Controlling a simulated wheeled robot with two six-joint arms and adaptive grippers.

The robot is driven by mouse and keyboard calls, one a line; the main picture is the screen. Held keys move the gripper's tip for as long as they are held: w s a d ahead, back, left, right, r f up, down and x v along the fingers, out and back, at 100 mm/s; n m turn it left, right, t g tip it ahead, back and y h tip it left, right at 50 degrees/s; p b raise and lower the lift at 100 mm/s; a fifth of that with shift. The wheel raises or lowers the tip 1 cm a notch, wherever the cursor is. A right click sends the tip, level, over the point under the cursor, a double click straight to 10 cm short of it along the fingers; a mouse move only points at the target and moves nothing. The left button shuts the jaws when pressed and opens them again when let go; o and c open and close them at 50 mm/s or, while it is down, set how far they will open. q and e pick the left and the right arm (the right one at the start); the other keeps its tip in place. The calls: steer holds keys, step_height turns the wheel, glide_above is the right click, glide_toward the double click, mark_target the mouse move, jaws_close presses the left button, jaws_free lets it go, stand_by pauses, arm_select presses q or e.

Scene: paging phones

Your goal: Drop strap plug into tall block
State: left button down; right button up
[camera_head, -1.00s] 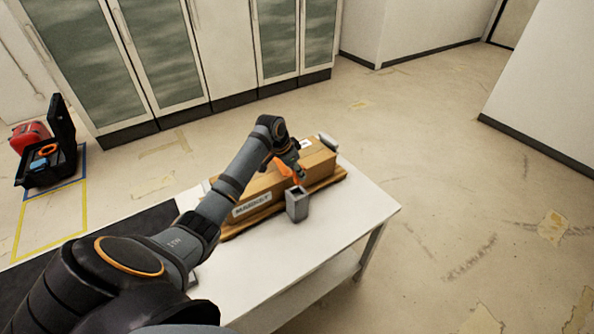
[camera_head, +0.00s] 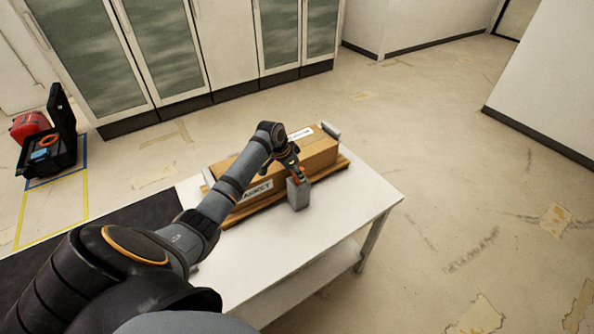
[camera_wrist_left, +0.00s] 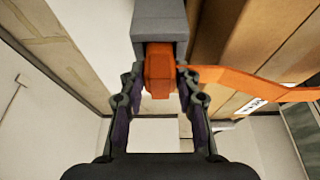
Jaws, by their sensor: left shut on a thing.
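The tall block (camera_head: 299,196) is a grey upright block on the white table, just in front of the cardboard box. My left gripper (camera_head: 294,172) is directly above it, pointing down. In the left wrist view, the gripper (camera_wrist_left: 160,80) is shut on the orange strap plug (camera_wrist_left: 158,72), with a finger on each side. The plug's far end overlaps the open mouth of the tall block (camera_wrist_left: 160,22); how deep it sits I cannot tell. An orange strap (camera_wrist_left: 245,80) runs from the plug to the right. My right gripper is not in view.
The cardboard box (camera_head: 318,158) lies close behind the tall block on a wooden board. The white table (camera_head: 265,245) is clear in front, with a dark mat (camera_head: 125,218) at left. A black open case (camera_head: 62,135) stands on the floor at far left.

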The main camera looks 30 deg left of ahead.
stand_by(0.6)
arm_select(q)
steer(key=shift+p, duration=0.35)
stand_by(0.5)
steer(key=shift+p, duration=0.35)
steer(key=shift+f+b, duration=0.35)
steer(key=shift+f, duration=0.25)
steer(key=c, duration=1.2)
jaws_free()
steer(key=shift+r, duration=0.1)
